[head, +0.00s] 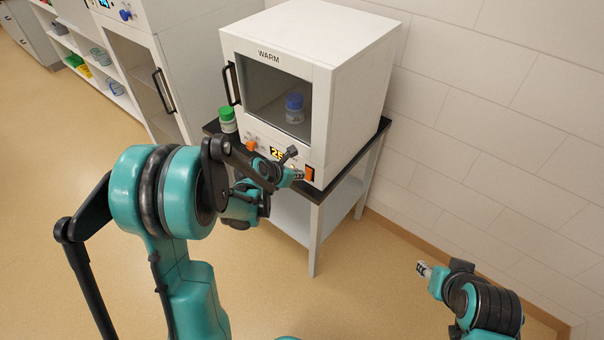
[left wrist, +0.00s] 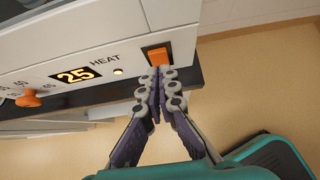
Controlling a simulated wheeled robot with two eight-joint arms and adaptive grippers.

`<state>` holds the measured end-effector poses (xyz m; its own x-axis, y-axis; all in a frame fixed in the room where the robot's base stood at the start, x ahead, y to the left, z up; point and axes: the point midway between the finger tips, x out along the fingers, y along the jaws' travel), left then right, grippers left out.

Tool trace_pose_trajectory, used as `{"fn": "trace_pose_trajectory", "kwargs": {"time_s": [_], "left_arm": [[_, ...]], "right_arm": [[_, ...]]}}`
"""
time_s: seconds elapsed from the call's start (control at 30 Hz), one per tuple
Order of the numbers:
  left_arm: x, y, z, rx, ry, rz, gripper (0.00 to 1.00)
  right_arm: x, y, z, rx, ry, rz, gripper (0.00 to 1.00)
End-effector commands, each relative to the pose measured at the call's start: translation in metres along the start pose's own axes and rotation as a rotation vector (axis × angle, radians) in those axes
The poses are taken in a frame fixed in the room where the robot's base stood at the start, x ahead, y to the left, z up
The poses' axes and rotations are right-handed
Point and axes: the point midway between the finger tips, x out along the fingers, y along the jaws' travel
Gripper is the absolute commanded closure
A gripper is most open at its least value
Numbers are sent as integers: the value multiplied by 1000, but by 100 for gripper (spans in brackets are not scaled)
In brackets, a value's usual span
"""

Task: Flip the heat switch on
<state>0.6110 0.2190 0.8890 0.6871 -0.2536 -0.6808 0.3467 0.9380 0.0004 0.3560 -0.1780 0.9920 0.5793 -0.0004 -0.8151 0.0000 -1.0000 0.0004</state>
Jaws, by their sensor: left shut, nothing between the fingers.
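The orange heat switch (head: 309,174) is at the lower right of the front of the white oven marked WARM (head: 352,85). In the left wrist view the switch (left wrist: 158,56) sits right of the word HEAT, the display reading 25 (left wrist: 76,75) and a small pale round lamp (left wrist: 118,71). My left gripper (head: 298,174) is shut and empty. Its fingertips (left wrist: 163,74) are at the lower edge of the switch; I cannot tell whether they touch it. My right gripper (head: 424,269) is away from the oven, low at the right; its jaws are too small to judge.
The oven stands on a black-topped table (head: 373,140). A green-capped jar (head: 228,120) stands beside it, and a blue-capped jar (head: 294,108) is behind its window. An orange knob (left wrist: 28,98) is left of the display. The wall is at the right; open floor lies in front.

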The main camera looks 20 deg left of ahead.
Motion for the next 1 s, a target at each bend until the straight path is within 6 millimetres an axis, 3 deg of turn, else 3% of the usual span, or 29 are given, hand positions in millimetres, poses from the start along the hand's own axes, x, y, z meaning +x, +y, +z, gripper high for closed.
{"fn": "trace_pose_trajectory", "kwargs": {"time_s": [0.07, 0.3, 0.5, 1.0], "left_arm": [[-8, 5, -4, -1, 0, -1, 100], [-68, 4, 12, 1, 0, -2, 100], [-96, 4, 17, 2, 0, -1, 100], [-104, 4, 18, 2, 0, -2, 100]], "right_arm": [[0, 0, 0, 0, 0, 0, 60], [-23, 0, -16, 0, 0, 0, 60], [-31, 0, -22, 0, 0, 0, 60], [-32, 0, -23, 0, 0, 0, 60]]}}
